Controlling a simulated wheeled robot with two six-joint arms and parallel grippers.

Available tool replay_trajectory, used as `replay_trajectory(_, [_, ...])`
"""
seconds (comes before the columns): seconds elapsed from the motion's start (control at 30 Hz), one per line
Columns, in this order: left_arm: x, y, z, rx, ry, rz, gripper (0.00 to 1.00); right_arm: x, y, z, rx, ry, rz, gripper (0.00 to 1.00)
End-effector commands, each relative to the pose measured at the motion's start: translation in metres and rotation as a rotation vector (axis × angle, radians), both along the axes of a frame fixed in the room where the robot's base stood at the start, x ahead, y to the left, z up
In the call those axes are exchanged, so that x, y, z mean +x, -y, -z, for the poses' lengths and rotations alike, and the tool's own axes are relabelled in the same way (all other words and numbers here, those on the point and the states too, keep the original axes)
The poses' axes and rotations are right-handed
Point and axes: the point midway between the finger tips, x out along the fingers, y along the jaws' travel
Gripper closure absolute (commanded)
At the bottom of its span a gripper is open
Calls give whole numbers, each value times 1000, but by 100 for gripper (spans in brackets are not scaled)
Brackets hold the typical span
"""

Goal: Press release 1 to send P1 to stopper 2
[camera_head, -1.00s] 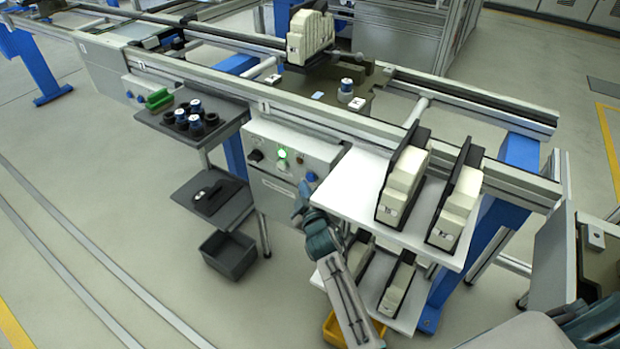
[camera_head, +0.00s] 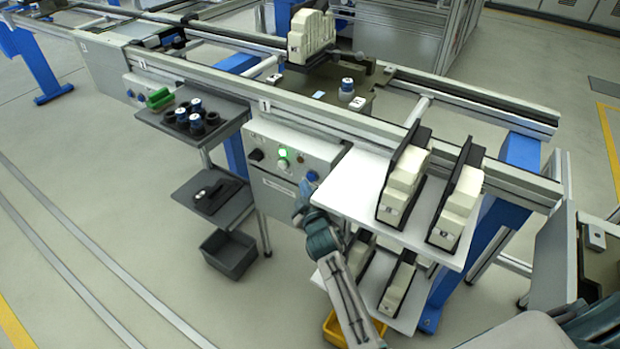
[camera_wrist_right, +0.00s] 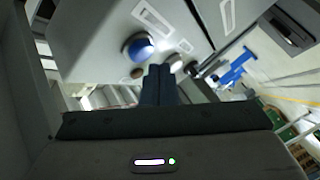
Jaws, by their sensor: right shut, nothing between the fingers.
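A grey control box (camera_head: 268,185) hangs under the conveyor rail, below a label 1 (camera_head: 264,106). Its front has a lit green lamp (camera_head: 283,153), a black knob (camera_head: 256,154) and a blue button (camera_head: 312,176). My right gripper (camera_head: 304,187) is shut and empty, just in front of the box and close below the blue button. In the right wrist view the shut fingers (camera_wrist_right: 158,82) point at the panel beside the blue button (camera_wrist_right: 137,46); I cannot tell whether they touch. A pallet with cream blocks (camera_head: 311,36) stands on the line behind. My left gripper is not in view.
A white shelf (camera_head: 350,190) with cream parts in dark holders (camera_head: 402,185) lies right of my right arm. A dark tray with black and blue parts (camera_head: 193,118) and a grey bin (camera_head: 229,254) are to the left. The floor at left is open.

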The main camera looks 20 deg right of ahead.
Motion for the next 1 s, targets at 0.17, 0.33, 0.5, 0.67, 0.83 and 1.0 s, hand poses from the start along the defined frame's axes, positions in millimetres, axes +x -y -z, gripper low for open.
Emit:
replay_trajectory(0.17, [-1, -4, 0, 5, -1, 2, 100, 0, 0, 0, 0, 0, 0, 100])
replay_trajectory(0.33, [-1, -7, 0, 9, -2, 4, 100, 0, 0, 0, 0, 0, 0, 100])
replay_trajectory(0.5, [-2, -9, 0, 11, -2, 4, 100, 0, 0, 0, 0, 0, 0, 100])
replay_trajectory(0.67, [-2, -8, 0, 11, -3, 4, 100, 1, 1, 0, 0, 0, 0, 100])
replay_trajectory(0.83, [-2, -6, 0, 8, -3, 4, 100, 4, 5, 0, -1, 0, 0, 100])
replay_trajectory(1.0, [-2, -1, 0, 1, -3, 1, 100, 5, 7, 0, 0, 0, 0, 100])
